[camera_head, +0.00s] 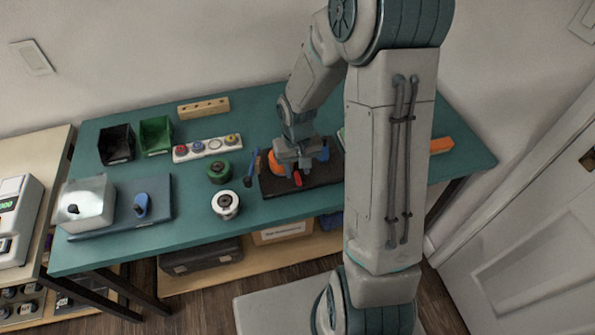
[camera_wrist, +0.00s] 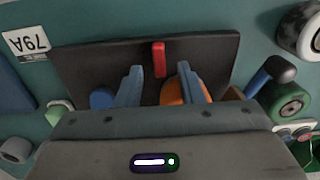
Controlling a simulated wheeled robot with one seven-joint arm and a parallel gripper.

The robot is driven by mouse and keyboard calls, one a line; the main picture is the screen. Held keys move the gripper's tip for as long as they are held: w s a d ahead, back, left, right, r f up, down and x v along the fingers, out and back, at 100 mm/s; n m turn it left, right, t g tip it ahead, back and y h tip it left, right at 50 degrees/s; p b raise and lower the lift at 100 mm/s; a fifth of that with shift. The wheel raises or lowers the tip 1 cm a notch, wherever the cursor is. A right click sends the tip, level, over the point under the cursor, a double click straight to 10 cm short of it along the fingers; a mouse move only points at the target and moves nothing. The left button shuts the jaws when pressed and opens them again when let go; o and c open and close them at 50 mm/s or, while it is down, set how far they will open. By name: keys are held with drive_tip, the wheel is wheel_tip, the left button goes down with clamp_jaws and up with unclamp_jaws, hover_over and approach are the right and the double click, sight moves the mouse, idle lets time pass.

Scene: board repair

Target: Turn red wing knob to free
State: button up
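The red wing knob (camera_wrist: 159,59) stands on a dark board (camera_wrist: 84,66) in the wrist view. It lies between and just beyond the two blue-grey fingers of my gripper (camera_wrist: 159,78). The fingers are apart with a gap on both sides of the knob, and nothing is held. In the head view the red knob (camera_head: 298,178) shows at the front part of the dark board (camera_head: 275,187), just below my gripper (camera_head: 298,166). An orange round part (camera_wrist: 172,92) is partly hidden behind a finger. A blue part (camera_wrist: 101,98) is beside the other finger.
A blue-handled tool (camera_head: 251,168), a green spool (camera_head: 219,172) and a white spool (camera_head: 225,204) stand left of the board. Black (camera_head: 116,145) and green (camera_head: 156,136) bins are at the back left. An orange block (camera_head: 441,145) lies at the right. Bare teal table shows at the front.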

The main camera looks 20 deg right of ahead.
drive_tip(key=shift+f, duration=0.95)
clamp_jaws()
